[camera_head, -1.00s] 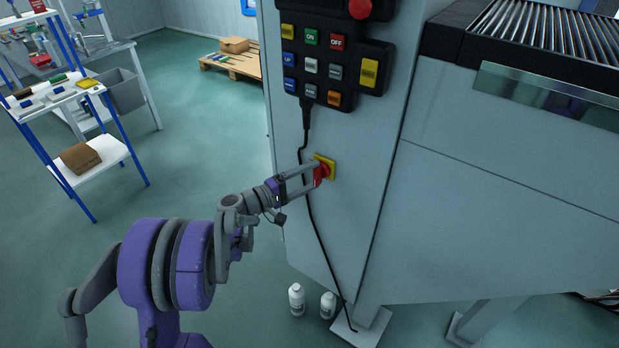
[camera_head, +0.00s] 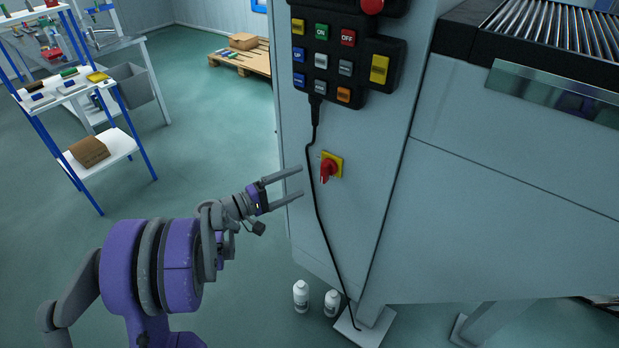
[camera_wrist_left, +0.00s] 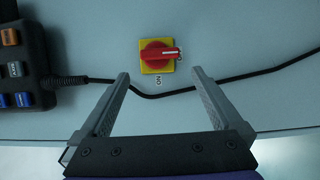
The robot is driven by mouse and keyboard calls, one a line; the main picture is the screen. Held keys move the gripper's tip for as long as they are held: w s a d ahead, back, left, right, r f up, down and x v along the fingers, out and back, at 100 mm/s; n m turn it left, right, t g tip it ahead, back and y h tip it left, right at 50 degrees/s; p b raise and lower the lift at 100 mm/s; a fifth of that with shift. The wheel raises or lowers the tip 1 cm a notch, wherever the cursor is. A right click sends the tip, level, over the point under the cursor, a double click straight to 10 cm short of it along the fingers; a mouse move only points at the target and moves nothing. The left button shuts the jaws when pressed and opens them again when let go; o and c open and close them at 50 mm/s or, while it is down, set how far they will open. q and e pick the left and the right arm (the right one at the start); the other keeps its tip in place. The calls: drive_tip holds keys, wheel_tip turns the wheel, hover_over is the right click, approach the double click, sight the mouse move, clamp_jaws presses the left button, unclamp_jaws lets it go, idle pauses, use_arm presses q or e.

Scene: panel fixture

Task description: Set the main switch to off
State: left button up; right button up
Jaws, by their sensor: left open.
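The main switch is a red rotary knob (camera_head: 327,169) on a yellow square plate, on the grey cabinet front (camera_head: 365,190). In the left wrist view the knob (camera_wrist_left: 157,54) has its handle pointing right, with a small unreadable mark at that tip. My right gripper is not in view.
A black button panel (camera_head: 345,60) hangs above the switch. Its black cable (camera_head: 314,205) runs down just left of the switch plate. White bottles (camera_head: 301,296) stand on the floor below. A shelf rack (camera_head: 110,135) stands far left; the floor between is clear.

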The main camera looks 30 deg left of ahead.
use_arm(q)
drive_tip(key=v, duration=0.3)
drive_tip(key=shift+s, duration=0.25)
drive_tip(key=s+d+f+m+g+y+p, duration=0.1)
drive_tip(key=s+d+m+g+p, duration=0.2)
drive_tip(key=d, duration=0.6)
drive_tip(key=s+d+m+g+p, duration=0.1)
drive_tip(key=s+d+m+g, duration=0.1)
drive_tip(key=d+g, duration=0.5)
drive_tip(key=s+d+m+y+p, duration=0.4)
drive_tip(key=s+m+y, duration=0.3)
drive_tip(key=s, duration=0.7)
drive_tip(key=shift+d+r+m+g, duration=0.2)
drive_tip(key=shift+r+m+g, duration=0.1)
drive_tip(key=shift+m, duration=0.1)
